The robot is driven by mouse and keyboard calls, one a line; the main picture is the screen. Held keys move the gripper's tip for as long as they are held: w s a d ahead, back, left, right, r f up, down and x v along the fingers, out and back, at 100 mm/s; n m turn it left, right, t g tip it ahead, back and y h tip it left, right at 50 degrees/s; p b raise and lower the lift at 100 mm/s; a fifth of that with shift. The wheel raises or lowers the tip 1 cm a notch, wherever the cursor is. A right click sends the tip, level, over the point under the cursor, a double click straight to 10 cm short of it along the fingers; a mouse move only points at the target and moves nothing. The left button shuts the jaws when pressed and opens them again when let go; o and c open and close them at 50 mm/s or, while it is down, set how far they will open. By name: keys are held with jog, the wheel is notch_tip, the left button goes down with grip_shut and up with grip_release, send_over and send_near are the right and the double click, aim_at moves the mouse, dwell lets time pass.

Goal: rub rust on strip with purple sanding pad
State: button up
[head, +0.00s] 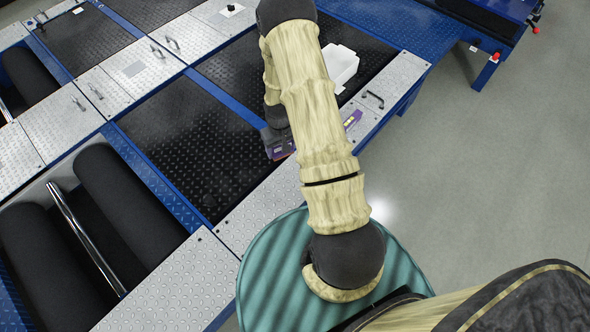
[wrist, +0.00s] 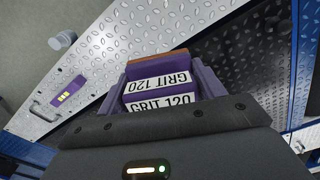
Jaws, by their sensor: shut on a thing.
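My gripper (wrist: 163,84) is shut on the purple sanding pad (wrist: 150,68), which has white "GRIT 120" labels and a brown-orange far edge. In the head view my gripper (head: 276,140) is a dark shape left of my forearm, over the edge between the black plate and the silver tread plate. Purple and orange of the pad (head: 283,152) show at its lower end, partly hidden by my arm. I cannot tell whether the pad touches the surface. No rust patch can be made out; I cannot tell which part is the strip.
A small purple piece with yellow marks (head: 352,118) lies on the silver plate near a black handle (head: 373,99); it also shows in the wrist view (wrist: 68,92). A white tray (head: 340,64) stands behind my arm. Black rollers (head: 125,205) flank a chrome bar (head: 85,238) at left.

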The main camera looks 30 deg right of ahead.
jog(key=d+f+b, duration=0.4)
jog(key=f+b, duration=0.4)
jog(key=f, duration=0.3)
jog(key=shift+s+d+f, duration=0.15)
jog(key=shift+s+d, duration=0.1)
jog(key=shift+s, duration=0.2)
